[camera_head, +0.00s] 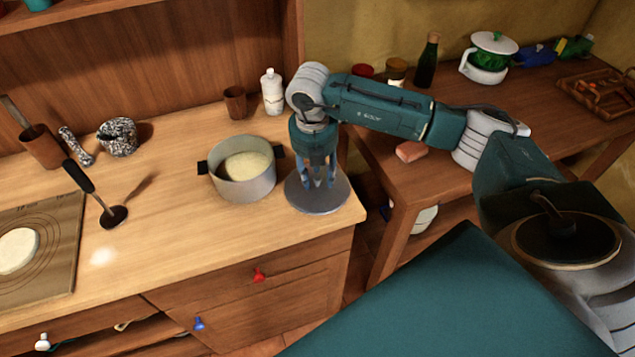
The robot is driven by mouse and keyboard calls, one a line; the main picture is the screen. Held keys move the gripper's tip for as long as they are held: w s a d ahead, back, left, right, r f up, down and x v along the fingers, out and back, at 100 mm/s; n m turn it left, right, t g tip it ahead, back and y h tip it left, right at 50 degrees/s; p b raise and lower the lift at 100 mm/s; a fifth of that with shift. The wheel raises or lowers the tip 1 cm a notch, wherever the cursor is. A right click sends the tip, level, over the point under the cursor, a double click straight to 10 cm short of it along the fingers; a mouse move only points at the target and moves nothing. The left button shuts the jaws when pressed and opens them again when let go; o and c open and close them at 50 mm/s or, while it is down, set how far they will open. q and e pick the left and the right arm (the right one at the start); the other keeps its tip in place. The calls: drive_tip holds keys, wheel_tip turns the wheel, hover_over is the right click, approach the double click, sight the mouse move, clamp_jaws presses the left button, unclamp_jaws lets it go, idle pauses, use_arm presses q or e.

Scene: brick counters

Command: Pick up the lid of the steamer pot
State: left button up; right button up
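The steamer pot (262,187) is a grey metal pot with dark side handles and pale contents. It stands uncovered on the light wooden counter. Its lid (334,202) is a round grey disc to the right of the pot, at the counter's right end. My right gripper (319,183) points straight down over the middle of the lid, with its fingertips at the lid's top. The fingers and arm hide the lid's centre and any knob, so I cannot tell whether they are closed on it. My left gripper is not in view.
A brown cup (235,103) and a white bottle (271,92) stand behind the pot. A ladle (113,216) and a board with dough (62,225) lie left. A gap separates the counter from a darker table (440,190) holding a green-and-white pot (486,72).

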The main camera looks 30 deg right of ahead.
clamp_jaws()
drive_tip(key=shift+w+r, duration=0.1)
